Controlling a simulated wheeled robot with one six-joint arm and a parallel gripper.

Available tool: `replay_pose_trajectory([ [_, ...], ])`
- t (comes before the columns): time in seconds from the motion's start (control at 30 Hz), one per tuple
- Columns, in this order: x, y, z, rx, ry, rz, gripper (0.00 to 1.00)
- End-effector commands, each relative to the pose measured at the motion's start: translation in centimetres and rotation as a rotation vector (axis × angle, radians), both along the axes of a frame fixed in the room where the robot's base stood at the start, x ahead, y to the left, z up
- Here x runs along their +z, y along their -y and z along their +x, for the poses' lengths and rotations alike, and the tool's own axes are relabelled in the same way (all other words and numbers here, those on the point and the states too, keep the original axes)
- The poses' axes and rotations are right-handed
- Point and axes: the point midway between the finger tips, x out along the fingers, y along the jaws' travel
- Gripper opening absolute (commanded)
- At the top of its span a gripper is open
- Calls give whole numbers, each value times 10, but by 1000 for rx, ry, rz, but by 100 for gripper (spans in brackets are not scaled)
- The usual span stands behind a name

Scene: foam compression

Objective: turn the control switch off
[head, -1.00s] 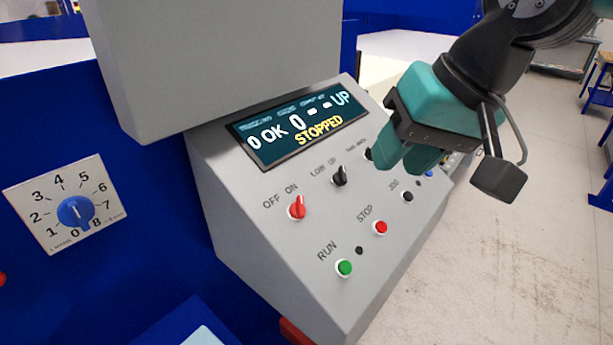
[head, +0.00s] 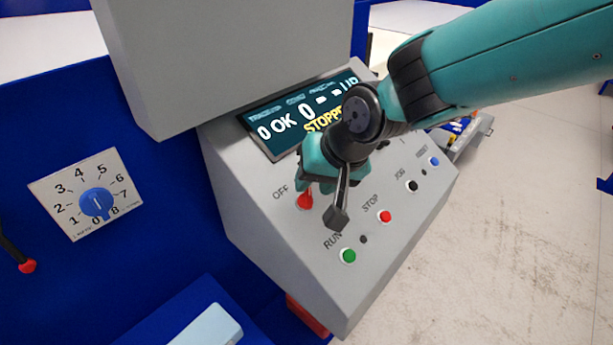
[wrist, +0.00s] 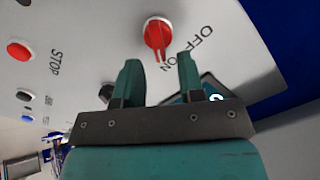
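The red control switch (head: 305,201) sits on the grey sloped panel (head: 270,225), under the OFF label; my gripper hides the ON label in the head view. In the wrist view the red knob (wrist: 157,33) lies just past my fingertips, and its pale pointer line points toward the ON side. My gripper (head: 316,170) is over the panel, close to the switch. In the wrist view my gripper (wrist: 158,65) has two teal fingers spread apart with nothing between them. I cannot tell whether a fingertip touches the knob.
The display (head: 275,132) shows STOPPED, partly covered by my arm. A red STOP button (head: 385,216), a green RUN button (head: 348,256) and a blue button (head: 434,161) are nearby. A blue dial (head: 97,202) is at left. A grey box overhangs the panel.

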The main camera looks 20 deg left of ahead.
Motion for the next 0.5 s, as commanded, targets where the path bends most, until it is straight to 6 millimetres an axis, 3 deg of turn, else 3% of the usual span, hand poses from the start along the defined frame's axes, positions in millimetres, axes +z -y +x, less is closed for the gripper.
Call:
replay_pose_trajectory([
  [0.2, -18, -10, 3, 2, 0, -1, 36],
  [0.5, -20, -12, 3, 2, 1, 1, 36],
])
